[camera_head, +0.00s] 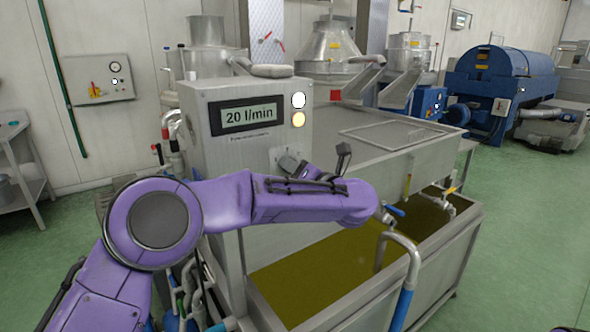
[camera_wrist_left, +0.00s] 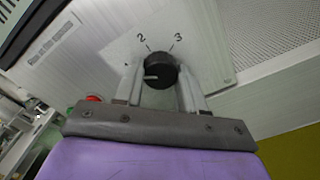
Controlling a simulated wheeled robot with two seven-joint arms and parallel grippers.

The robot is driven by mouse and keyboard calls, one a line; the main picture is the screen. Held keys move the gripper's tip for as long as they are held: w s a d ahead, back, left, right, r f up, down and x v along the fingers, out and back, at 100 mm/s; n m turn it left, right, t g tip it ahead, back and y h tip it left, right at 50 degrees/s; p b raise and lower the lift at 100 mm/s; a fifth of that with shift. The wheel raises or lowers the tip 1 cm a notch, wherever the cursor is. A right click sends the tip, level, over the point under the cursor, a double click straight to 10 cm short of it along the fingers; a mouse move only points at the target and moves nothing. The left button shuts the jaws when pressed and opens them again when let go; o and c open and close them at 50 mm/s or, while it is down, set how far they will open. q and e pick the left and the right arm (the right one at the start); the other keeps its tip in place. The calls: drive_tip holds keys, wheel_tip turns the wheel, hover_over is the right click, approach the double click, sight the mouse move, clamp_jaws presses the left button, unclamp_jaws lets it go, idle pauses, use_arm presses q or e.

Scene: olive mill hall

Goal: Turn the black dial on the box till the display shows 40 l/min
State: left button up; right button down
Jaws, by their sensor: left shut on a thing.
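The grey metal box (camera_head: 196,110) stands left of centre in the head view. Its display (camera_head: 249,114) reads 20 l/min. The black dial (camera_wrist_left: 160,70) is on a light plate in the left wrist view, with the numbers 2 and 3 printed above it. Its white pointer line points left. My left gripper (camera_wrist_left: 159,84) is shut on the dial, one finger at each side. In the head view my purple left arm crosses in front of the box and hides most of the dial area.
Two round lamps, white (camera_head: 298,100) and amber (camera_head: 298,119), sit right of the display. An open basin (camera_head: 466,222) of yellow-green liquid, with a bent pipe (camera_head: 408,262), lies right of my arm. A blue machine (camera_head: 495,75) stands at the back right. Green floor is free at the right.

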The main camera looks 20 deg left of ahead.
use_arm(q)
drive_tip(key=shift+m, duration=0.3)
drive_tip(key=shift+m+p, duration=3.7)
drive_tip(key=shift+m, duration=1.8)
drive_tip(key=o, duration=1.1)
drive_tip(key=shift+c, duration=0.2)
drive_tip(key=shift+s+d, duration=0.1)
